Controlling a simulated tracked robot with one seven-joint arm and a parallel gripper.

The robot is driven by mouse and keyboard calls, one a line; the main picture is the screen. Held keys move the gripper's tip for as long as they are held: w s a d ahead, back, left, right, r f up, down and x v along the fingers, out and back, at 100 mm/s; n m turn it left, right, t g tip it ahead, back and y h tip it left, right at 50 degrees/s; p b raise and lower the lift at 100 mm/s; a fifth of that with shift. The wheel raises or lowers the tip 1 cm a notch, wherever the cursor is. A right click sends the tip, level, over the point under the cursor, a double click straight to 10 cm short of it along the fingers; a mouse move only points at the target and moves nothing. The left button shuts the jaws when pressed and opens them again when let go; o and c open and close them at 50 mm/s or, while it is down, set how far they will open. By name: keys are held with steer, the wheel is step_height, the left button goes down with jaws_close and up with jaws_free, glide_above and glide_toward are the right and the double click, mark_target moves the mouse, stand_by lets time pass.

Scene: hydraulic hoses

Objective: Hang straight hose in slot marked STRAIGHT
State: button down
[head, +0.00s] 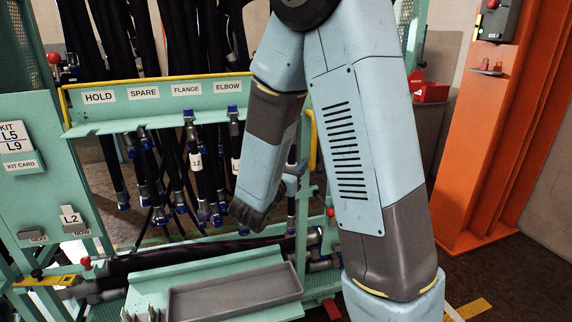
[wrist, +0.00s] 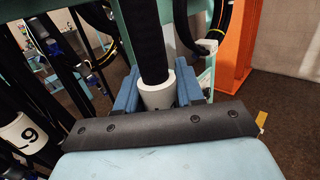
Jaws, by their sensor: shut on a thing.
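My gripper (wrist: 157,92) is shut on a black hose at its white collar (wrist: 157,90), with one blue jaw on each side. The held hose (wrist: 150,40) runs away from the jaws in the wrist view; its end fitting cannot be made out there. In the head view my gripper (head: 294,180) is beside the right part of the green rack, mostly hidden by my arm. The rack's label rail (head: 150,122) reads HOLD, SPARE, FLANGE and ELBOW. No STRAIGHT label is visible; my arm covers the rail right of ELBOW.
Several black hoses hang under the rail, one tagged 12 (head: 196,160). Another tagged hose (wrist: 20,130) hangs close left of my gripper in the wrist view. A grey tray (head: 235,293) lies below. An orange post (head: 510,130) stands at right, with open floor before it.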

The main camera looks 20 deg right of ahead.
steer(key=shift+w+a, duration=0.4)
steer(key=shift+w, duration=0.1)
steer(key=shift+w+a, duration=0.1)
steer(key=shift+w, duration=0.45)
steer(key=w, duration=1)
steer(key=shift+w+f, duration=0.2)
steer(key=shift+w, duration=0.2)
stand_by(0.5)
steer(key=shift+f, duration=0.15)
stand_by(0.4)
steer(key=c, duration=0.6)
jaws_free()
steer(key=shift+s, duration=0.1)
steer(key=v, duration=1.3)
steer(key=shift+s+a+f, duration=0.1)
steer(key=shift+s, duration=0.15)
